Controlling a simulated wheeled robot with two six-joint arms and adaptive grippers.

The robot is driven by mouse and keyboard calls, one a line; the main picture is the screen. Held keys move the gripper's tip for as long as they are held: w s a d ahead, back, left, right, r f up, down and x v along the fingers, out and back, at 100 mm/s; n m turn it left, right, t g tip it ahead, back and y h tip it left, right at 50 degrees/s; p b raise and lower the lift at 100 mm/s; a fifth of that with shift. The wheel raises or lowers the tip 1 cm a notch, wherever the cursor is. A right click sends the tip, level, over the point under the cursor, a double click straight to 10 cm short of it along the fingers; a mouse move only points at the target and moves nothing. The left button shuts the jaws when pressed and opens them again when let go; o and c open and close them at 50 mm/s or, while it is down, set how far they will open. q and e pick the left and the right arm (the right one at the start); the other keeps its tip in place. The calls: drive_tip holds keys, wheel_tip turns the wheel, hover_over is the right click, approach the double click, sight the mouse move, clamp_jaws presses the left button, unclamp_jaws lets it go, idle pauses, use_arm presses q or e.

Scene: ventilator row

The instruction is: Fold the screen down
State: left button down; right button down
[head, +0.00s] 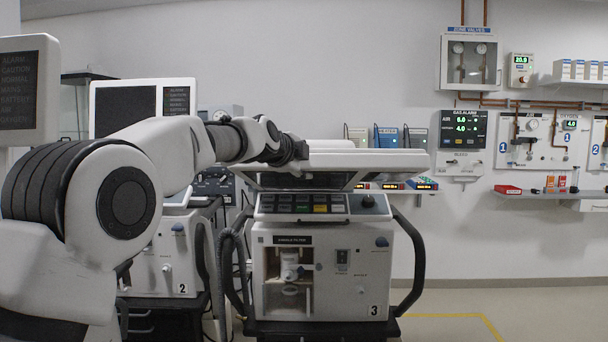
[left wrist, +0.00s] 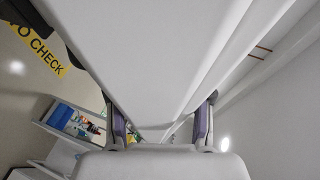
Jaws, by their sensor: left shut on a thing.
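The screen (head: 375,160) of ventilator 3 (head: 375,262) lies almost flat above its button panel (head: 302,204), seen nearly edge-on in the head view. A dark underside and hinge part show between the screen and the panel. My left gripper (head: 300,150) is at the screen's left edge, its fingertips hard to make out there. In the left wrist view the white screen housing (left wrist: 150,50) fills the middle and runs between the two fingers of the gripper (left wrist: 160,125), which is shut on it. The screen's display face is hidden.
Ventilator 2 (head: 165,262) stands to the left, with its screen (head: 125,105) upright behind my left arm. Another upright screen (head: 25,88) is at the far left. A wall shelf (head: 560,195) is at the right. The floor (head: 520,322) at the right is clear.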

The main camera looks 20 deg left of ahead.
use_arm(q)
drive_tip(key=shift+f, duration=0.2)
idle(0.3)
drive_tip(key=shift+c, duration=2.4)
unclamp_jaws()
drive_tip(key=v, duration=1.2)
drive_tip(key=shift+a+f, duration=0.1)
drive_tip(key=shift+f, duration=0.05)
